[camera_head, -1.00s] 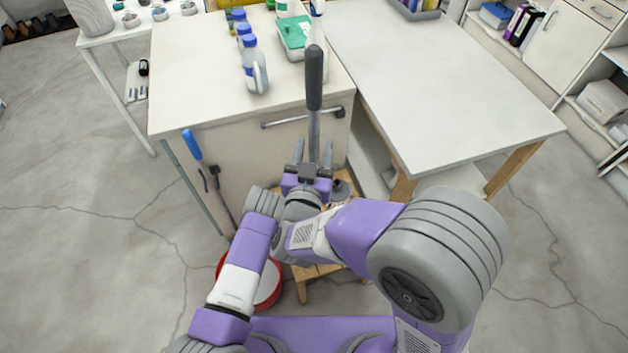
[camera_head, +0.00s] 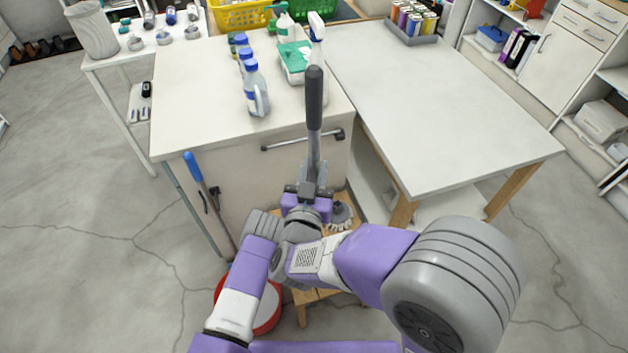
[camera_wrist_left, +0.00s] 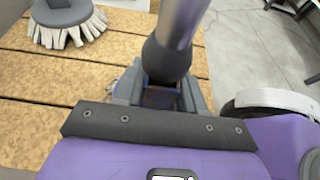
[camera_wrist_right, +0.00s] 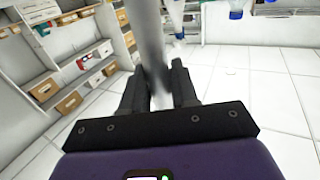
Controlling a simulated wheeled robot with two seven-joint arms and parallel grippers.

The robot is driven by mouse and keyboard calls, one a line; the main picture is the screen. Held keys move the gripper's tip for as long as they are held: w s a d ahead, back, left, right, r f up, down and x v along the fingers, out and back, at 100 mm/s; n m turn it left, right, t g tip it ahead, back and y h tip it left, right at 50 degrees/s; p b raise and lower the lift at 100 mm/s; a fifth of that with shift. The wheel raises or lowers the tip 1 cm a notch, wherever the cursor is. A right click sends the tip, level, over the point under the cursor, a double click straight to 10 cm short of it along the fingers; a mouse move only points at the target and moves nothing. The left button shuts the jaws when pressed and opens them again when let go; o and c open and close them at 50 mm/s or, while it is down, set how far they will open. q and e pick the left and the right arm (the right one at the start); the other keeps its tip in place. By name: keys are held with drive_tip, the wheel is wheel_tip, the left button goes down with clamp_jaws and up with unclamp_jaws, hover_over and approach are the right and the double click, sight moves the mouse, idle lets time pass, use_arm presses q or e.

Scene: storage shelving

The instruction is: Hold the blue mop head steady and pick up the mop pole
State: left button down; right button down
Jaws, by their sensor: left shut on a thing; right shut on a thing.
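The mop pole (camera_head: 313,140) stands nearly upright in front of the white cabinet, grey with a dark grip at its top. My right gripper (camera_head: 308,186) is shut around the pole below the grip. The grey pole also shows between its fingers in the right wrist view (camera_wrist_right: 148,40). In the left wrist view, my left gripper (camera_wrist_left: 162,92) is shut at the foot of the pole, just below its dark collar (camera_wrist_left: 166,60). A little blue shows between these fingers, likely the mop head, mostly hidden. The left gripper is hidden in the head view.
A brush with pale bristles (camera_wrist_left: 68,22) lies on a wooden slatted stool (camera_wrist_left: 35,95). A red bucket (camera_head: 270,315) stands left of the stool. A blue-handled pole (camera_head: 193,167) leans against the cabinet. Bottles (camera_head: 256,90) and a spray bottle stand on the cabinet top.

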sight(313, 147)
wheel_tip(313, 147, up, 9)
drive_tip(key=shift+f, duration=0.1)
use_arm(q)
drive_tip(key=c, duration=0.6)
unclamp_jaws()
drive_tip(key=shift+a, duration=0.15)
drive_tip(key=v, duration=1.1)
drive_tip(key=shift+s+a+r, duration=0.25)
drive_tip(key=shift+a, duration=0.05)
